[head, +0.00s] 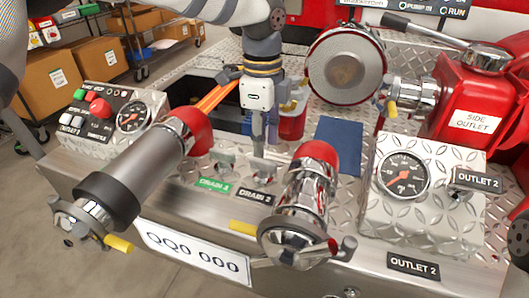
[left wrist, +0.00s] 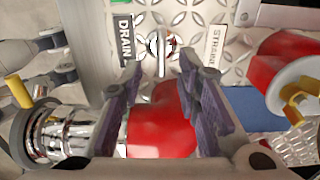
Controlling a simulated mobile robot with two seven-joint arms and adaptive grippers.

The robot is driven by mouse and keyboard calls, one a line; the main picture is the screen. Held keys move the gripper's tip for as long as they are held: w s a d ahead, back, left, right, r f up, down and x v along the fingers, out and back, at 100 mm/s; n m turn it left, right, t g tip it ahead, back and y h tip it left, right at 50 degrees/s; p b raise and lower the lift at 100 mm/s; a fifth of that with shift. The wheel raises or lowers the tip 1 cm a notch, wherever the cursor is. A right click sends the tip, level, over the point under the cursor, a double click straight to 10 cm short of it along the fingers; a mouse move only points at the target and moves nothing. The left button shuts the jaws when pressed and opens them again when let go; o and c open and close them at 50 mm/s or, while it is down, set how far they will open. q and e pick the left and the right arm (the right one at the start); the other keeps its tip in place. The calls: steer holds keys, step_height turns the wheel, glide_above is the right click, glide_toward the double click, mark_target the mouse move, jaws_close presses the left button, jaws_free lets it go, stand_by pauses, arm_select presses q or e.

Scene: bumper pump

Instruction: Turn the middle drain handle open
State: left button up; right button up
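The drain handle (head: 262,168) is a small metal lever on the diamond-plate panel, behind the black DRAIN label (head: 249,191). In the left wrist view the handle (left wrist: 161,50) is a silver lever between the black DRAIN label (left wrist: 123,38) and a white label (left wrist: 214,46). Another small handle (head: 222,164) stands to its left in the head view, by a green label (head: 217,185). My left gripper (head: 258,148) points down above the handle. Its two purple-grey fingers (left wrist: 160,72) are spread, with the lever showing between their tips; contact cannot be told. My right gripper is not in view.
Two chrome outlets with red elbows, at left (head: 193,125) and centre (head: 310,185), crowd the panel. A gauge box (head: 420,225) is at right, and another gauge box (head: 105,117) at left. A blue plate (head: 338,145) lies beyond the centre outlet.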

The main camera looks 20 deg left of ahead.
mark_target(263, 160)
arm_select(q)
step_height(263, 160, down, 5)
steer(key=shift+w, duration=0.1)
steer(key=shift+c, duration=0.6)
jaws_close()
